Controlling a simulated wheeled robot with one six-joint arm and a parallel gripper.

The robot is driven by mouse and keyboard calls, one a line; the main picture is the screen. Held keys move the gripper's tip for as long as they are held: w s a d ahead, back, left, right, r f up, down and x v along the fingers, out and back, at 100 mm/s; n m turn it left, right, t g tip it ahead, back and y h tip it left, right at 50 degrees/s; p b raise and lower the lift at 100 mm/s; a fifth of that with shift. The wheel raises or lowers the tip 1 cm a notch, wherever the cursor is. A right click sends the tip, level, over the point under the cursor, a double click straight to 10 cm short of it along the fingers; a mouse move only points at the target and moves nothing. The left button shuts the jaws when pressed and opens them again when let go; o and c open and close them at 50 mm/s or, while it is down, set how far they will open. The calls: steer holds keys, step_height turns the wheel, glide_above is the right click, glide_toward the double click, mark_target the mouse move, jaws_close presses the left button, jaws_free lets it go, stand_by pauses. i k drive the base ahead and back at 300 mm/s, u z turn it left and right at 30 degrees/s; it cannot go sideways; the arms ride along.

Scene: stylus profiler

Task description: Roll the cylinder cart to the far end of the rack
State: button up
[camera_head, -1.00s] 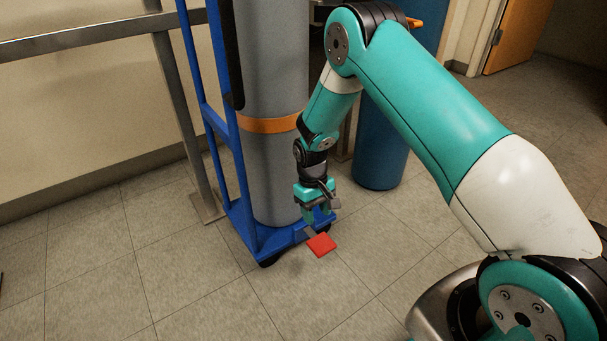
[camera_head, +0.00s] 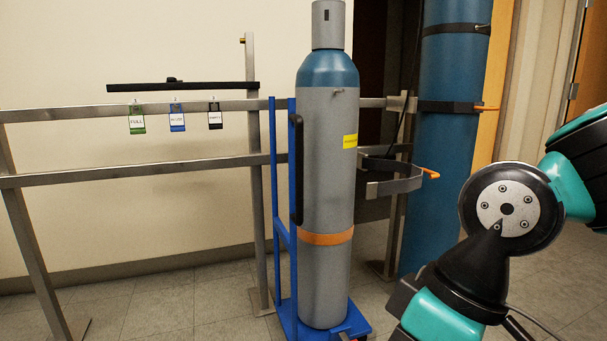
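The blue cylinder cart (camera_head: 293,265) stands upright on the floor just right of the picture's middle. It carries a tall grey gas cylinder (camera_head: 325,190) with a blue shoulder, a grey cap, a yellow label and an orange band. A black grip pad runs along the cart's upright. The cart's base is partly cut off by the bottom edge. The steel rack (camera_head: 130,176) runs along the wall behind the cart and off to the left. My arm shows at the right and lower right, apart from the cart. My gripper's fingers are out of the picture.
A second, blue cylinder (camera_head: 448,150) stands at the rack's right part, held by dark straps. An open metal bracket (camera_head: 395,187) with an orange tip sits right of the cart. Green, blue and black tags (camera_head: 177,118) hang on the upper rail. The floor (camera_head: 165,305) before the rack's left part is clear.

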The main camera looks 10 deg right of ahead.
mark_target(324, 114)
steer(key=z, duration=0.4)
steer(key=i, duration=0.8)
steer(key=z, duration=0.35)
